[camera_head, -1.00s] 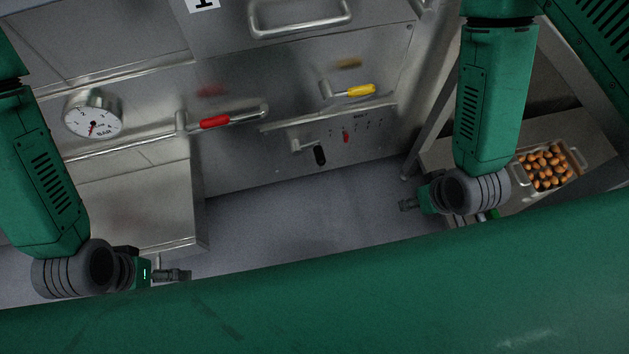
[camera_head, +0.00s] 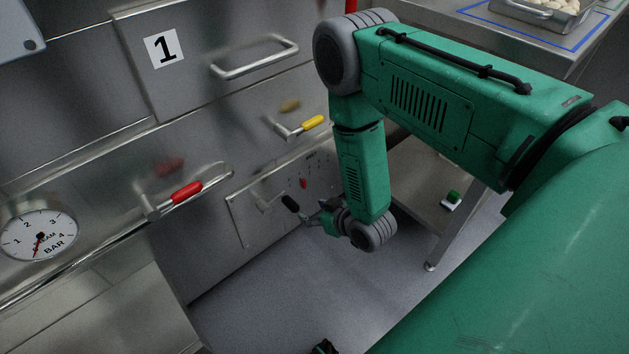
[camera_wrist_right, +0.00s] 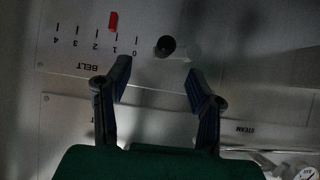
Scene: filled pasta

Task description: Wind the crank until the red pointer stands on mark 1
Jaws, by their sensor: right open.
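The crank with its black handle (camera_head: 289,202) sticks out of the BELT panel on the steel wall; the handle's end also shows in the right wrist view (camera_wrist_right: 165,46). The red pointer (camera_wrist_right: 113,22) stands near mark 1, seemingly a little to the 2 side, on an upside-down 0 to 4 scale; it also shows small in the head view (camera_head: 303,183). My right gripper (camera_wrist_right: 156,72) is open and empty, its fingertips just short of the handle, which appears between them. A small dark piece at the head view's bottom edge may be my left gripper; its jaws are not readable.
Above are a red-handled lever (camera_head: 186,193) and a yellow-handled one (camera_head: 313,123). A steam gauge (camera_head: 38,235) is at left. A drawer handle (camera_head: 255,58) is beside a 1 label. A steel table with a green button (camera_head: 453,197) stands to the right. The floor (camera_head: 330,280) is clear.

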